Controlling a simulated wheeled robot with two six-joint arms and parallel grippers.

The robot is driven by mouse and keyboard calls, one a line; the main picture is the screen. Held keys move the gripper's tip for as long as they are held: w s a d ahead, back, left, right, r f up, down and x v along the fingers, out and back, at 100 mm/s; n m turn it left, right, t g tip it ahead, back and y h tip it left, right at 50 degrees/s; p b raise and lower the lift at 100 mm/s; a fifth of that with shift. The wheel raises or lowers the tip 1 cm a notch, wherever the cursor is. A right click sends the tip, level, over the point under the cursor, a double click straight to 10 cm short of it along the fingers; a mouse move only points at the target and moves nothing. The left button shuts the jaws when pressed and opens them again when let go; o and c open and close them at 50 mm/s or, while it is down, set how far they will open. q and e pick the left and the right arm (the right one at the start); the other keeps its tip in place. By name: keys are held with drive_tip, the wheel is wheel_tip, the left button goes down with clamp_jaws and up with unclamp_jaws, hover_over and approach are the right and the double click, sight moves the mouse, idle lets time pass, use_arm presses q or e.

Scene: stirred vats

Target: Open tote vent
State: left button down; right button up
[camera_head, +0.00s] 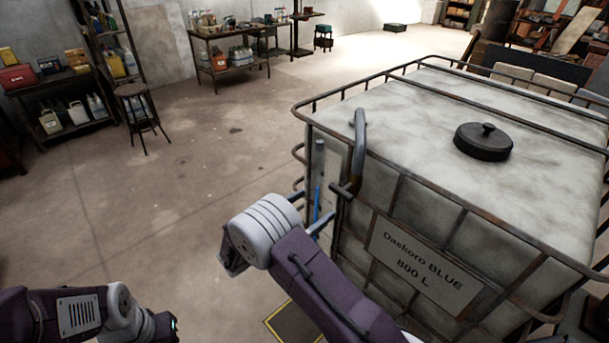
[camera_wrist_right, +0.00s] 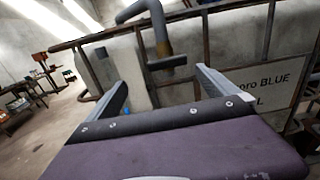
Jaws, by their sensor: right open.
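The tote (camera_head: 470,165) is a big white tank in a rusty metal cage, with a plate reading "Daskoro BLUE 800 L" (camera_head: 422,265). A grey bent pipe (camera_head: 358,145) rises at its near left corner. A dark crosspiece (camera_head: 343,189) sits at the pipe's lower end; whether this is the vent I cannot tell. A round black lid (camera_head: 483,141) sits on top. My right gripper (camera_head: 314,208) is open and empty, in front of that corner below the crosspiece. In the right wrist view the pipe (camera_wrist_right: 157,30) and crosspiece (camera_wrist_right: 165,62) appear between and beyond the fingers, apparently untouched.
A blue-marked upright strip (camera_head: 318,190) stands on the tote's left side. Cage bars surround the tank. The floor to the left (camera_head: 190,200) is clear. A stool (camera_head: 138,110), shelves and a bench (camera_head: 228,55) with bottles stand farther back. My left arm shows at lower left.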

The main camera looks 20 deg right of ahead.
sight(338, 192)
drive_tip(key=x, duration=0.2)
drive_tip(key=p+x, duration=0.1)
drive_tip(key=x, duration=0.1)
drive_tip(key=s+p+x, duration=0.1)
drive_tip(key=x, duration=0.1)
drive_tip(key=shift+d+r, duration=0.3)
drive_tip(key=shift+d, duration=0.1)
drive_tip(key=shift+s+x, duration=0.2)
drive_tip(key=shift+x, duration=0.9)
drive_tip(key=shift+d, duration=0.3)
drive_tip(key=shift+a, duration=0.1)
drive_tip(key=shift+w, duration=0.15)
drive_tip(key=shift+c, duration=0.9)
drive_tip(key=c, duration=1.2)
use_arm(q)
drive_tip(key=r, duration=0.2)
drive_tip(key=s+r, duration=0.1)
drive_tip(key=shift+s+d+r+p, duration=0.1)
drive_tip(key=shift+d+r+p, duration=0.15)
drive_tip(key=shift+d+p, duration=0.1)
